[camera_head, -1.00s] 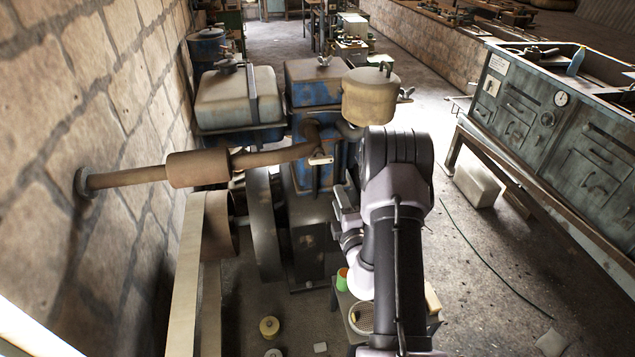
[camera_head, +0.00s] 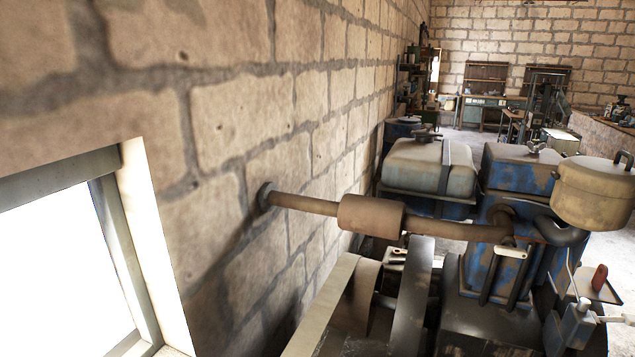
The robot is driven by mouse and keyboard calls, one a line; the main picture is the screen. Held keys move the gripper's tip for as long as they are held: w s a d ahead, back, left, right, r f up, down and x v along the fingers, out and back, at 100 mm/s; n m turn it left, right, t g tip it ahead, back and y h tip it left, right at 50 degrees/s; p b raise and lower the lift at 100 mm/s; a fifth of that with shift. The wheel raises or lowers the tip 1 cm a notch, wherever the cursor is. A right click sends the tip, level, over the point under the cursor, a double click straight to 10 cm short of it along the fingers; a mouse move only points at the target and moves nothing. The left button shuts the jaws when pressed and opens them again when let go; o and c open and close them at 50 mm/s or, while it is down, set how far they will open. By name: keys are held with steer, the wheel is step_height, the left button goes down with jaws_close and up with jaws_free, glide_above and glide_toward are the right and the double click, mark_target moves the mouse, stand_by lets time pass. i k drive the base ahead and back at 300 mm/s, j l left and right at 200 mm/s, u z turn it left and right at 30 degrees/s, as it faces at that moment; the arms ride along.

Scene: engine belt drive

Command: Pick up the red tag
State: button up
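A small red upright piece with a rounded top, which looks like the red tag (camera_head: 599,278), shows near the right edge. It stands at a thin flat plate beside the blue engine, below the tan pot. It is too small to tell how it is fixed or whether it rests on the plate. I cannot make out my gripper in the current view.
The blue engine (camera_head: 508,165) stands at right, with a tan pot (camera_head: 592,193) and a grey tank (camera_head: 428,168). A rusty pipe (camera_head: 303,203) runs into the brick wall (camera_head: 235,110). A pulley and pale belt (camera_head: 322,308) lie below. A bright window (camera_head: 60,275) is at left.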

mark_target(599, 278)
steer(key=z, duration=1.55)
steer(key=l+z, duration=0.35)
steer(key=i+l+z, duration=0.3)
steer(key=l+z, duration=0.35)
steer(key=i+l+z, duration=0.2)
steer(key=i+l, duration=0.2)
steer(key=i+l+z, duration=0.2)
steer(key=i, duration=0.35)
steer(key=i+l+z, duration=0.15)
steer(key=i+l, duration=0.15)
steer(key=i, duration=0.25)
steer(key=i+j+u, duration=0.25)
steer(key=u, duration=0.2)
steer(key=i+j+u, duration=0.2)
steer(key=u, duration=0.2)
steer(key=i+u, duration=1.05)
steer(key=u, duration=0.25)
steer(key=i+l+u, duration=0.25)
steer(key=u, duration=0.2)
steer(key=i+l+u, duration=0.55)
steer(key=u, duration=0.15)
steer(key=i+l+u, duration=0.15)
steer(key=u, duration=0.15)
steer(key=i+j+u, duration=0.1)
steer(key=i, duration=0.55)
